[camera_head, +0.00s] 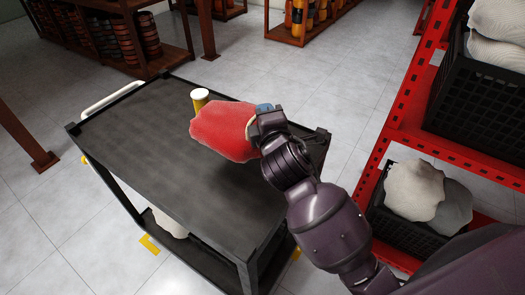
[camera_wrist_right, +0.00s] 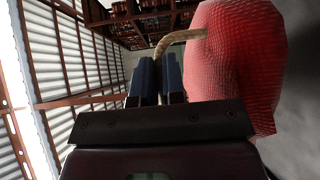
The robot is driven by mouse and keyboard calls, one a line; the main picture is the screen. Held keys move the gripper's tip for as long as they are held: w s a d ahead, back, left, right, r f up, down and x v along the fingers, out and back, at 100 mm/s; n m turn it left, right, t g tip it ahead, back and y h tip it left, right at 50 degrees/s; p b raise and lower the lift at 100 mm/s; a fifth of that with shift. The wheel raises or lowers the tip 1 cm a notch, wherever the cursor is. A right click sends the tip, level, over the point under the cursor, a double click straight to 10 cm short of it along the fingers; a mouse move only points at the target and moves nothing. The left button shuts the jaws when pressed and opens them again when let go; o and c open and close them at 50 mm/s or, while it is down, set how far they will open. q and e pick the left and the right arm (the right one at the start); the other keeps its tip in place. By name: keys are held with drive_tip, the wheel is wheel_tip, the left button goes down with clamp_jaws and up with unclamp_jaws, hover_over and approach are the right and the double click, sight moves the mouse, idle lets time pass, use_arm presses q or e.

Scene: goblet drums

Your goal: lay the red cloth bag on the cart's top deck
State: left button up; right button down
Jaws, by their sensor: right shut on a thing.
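The red cloth bag (camera_head: 222,131) is over the far right part of the cart's dark top deck (camera_head: 145,145). My right gripper (camera_head: 260,115) is at the bag's right side and shut on its tan cord. In the right wrist view the closed blue-grey fingers (camera_wrist_right: 158,78) pinch this cord (camera_wrist_right: 182,37), and the red bag (camera_wrist_right: 238,65) hangs beside them. A shadow lies on the deck below the bag; whether its underside touches the deck I cannot tell. My left gripper is not in view.
A yellow cylinder with a white top (camera_head: 200,98) stands just behind the bag. The deck's left and near parts are bare. A red rack (camera_head: 400,130) with black crates (camera_head: 475,100) stands close on the right. Wooden shelves (camera_head: 110,30) stand behind.

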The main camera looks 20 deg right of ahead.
wheel_tip(320, 180, down, 7)
drive_tip(key=shift+f+b, duration=0.2)
drive_tip(key=shift+b, duration=0.6)
wheel_tip(320, 180, down, 4)
drive_tip(key=shift+b, duration=0.6)
drive_tip(key=shift+f, duration=0.15)
drive_tip(key=c, duration=1.3)
unclamp_jaws()
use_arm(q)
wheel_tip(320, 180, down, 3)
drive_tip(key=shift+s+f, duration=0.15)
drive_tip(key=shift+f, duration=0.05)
use_arm(e)
drive_tip(key=shift+o, duration=0.5)
drive_tip(key=shift+s, duration=0.1)
